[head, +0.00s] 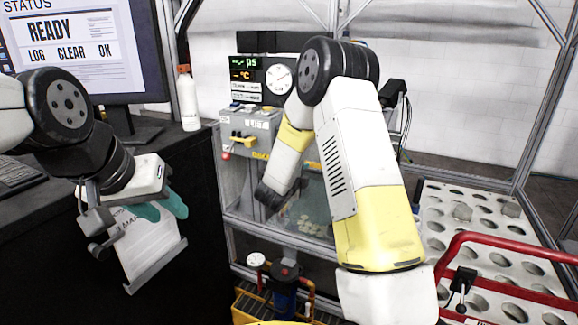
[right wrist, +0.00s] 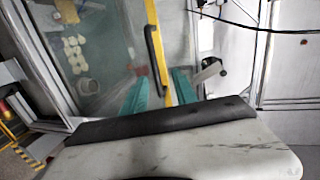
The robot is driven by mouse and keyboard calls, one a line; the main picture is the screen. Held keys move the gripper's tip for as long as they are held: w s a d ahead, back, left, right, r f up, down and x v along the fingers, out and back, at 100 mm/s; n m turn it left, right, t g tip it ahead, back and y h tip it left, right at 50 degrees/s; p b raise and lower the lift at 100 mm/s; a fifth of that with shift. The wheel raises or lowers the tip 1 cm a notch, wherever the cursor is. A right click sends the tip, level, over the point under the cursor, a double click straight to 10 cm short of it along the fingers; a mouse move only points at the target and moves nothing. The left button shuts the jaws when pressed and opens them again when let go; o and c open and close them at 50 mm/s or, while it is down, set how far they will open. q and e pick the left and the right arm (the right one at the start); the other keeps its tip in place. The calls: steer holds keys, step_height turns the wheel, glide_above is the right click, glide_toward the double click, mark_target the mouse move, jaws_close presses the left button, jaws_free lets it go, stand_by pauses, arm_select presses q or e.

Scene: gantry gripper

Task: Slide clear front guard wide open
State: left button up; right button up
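The clear front guard (head: 240,188) is a see-through panel on the machine's front in the head view. The right wrist view shows a clear panel (right wrist: 105,45) bordered by a yellow strip (right wrist: 153,14) with a dark bar handle (right wrist: 154,55). My right gripper (right wrist: 160,92) has its teal fingers apart, one on each side of the strip and the handle's lower end. I cannot tell whether they touch it. In the head view my right arm hides that gripper. My left gripper (head: 160,207) is open and empty over the dark desk side.
A monitor (head: 85,45) and a white bottle (head: 188,98) stand on the desk at left. A control panel (head: 250,130) sits above the guard. A red rail (head: 510,238) and a tray with round holes (head: 480,205) are at right. Metal frame posts surround the machine.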

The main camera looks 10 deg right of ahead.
mark_target(311, 171)
steer(key=shift+m+h, duration=0.4)
steer(key=x, duration=0.4)
steer(key=f+x, duration=0.1)
steer(key=x, duration=0.3)
steer(key=shift+w+f, duration=0.2)
steer(key=shift+f, duration=0.1)
steer(key=shift+c, duration=0.2)
jaws_close()
stand_by(0.6)
